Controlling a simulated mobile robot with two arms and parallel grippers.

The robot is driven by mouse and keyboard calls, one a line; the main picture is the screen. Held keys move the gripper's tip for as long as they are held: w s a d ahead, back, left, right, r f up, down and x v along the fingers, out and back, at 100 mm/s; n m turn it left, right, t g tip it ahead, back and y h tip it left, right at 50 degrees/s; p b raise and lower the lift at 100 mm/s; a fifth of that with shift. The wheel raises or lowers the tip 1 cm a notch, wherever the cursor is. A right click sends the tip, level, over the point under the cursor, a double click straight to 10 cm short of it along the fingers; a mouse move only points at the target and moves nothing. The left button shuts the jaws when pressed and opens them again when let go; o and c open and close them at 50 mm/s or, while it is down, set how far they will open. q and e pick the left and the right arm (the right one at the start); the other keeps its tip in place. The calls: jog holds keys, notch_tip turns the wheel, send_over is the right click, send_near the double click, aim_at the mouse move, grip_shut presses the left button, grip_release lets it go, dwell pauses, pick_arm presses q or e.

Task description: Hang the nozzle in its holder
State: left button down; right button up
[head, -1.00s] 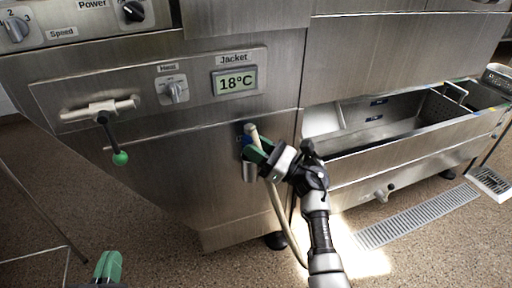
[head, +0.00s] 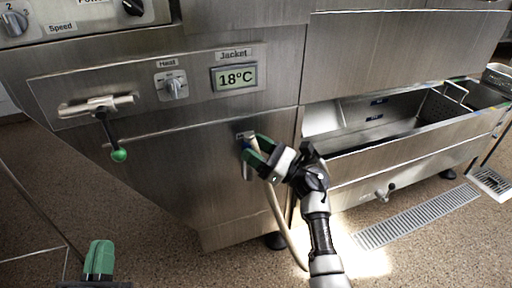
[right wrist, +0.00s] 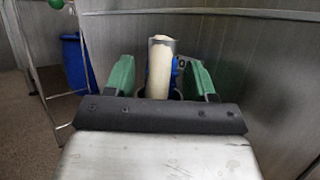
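The nozzle, with its pale hose (head: 275,209), is at the steel front below the Jacket display, its top at the wall. In the right wrist view the pale nozzle (right wrist: 159,68) stands upright between the green fingers, with a blue part beside it and gaps on both sides. My right gripper (head: 257,154) is open around it. The metal holder (head: 247,168) is partly hidden behind the gripper; a dark rim shows around the nozzle's lower part, but I cannot tell how fully it is seated. My left gripper (head: 99,258) is low at the left, its green fingers together, empty.
A lever with a green knob (head: 119,155) sticks out at the left of the panel. An open steel trough (head: 420,143) is at the right, with a drain grate (head: 418,216) in the floor. A blue bin (right wrist: 75,62) shows in the right wrist view.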

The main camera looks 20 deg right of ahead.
jog(key=shift+o, duration=0.2)
jog(key=shift+w+f, duration=0.15)
jog(key=shift+f, duration=0.05)
jog(key=shift+d, duration=0.1)
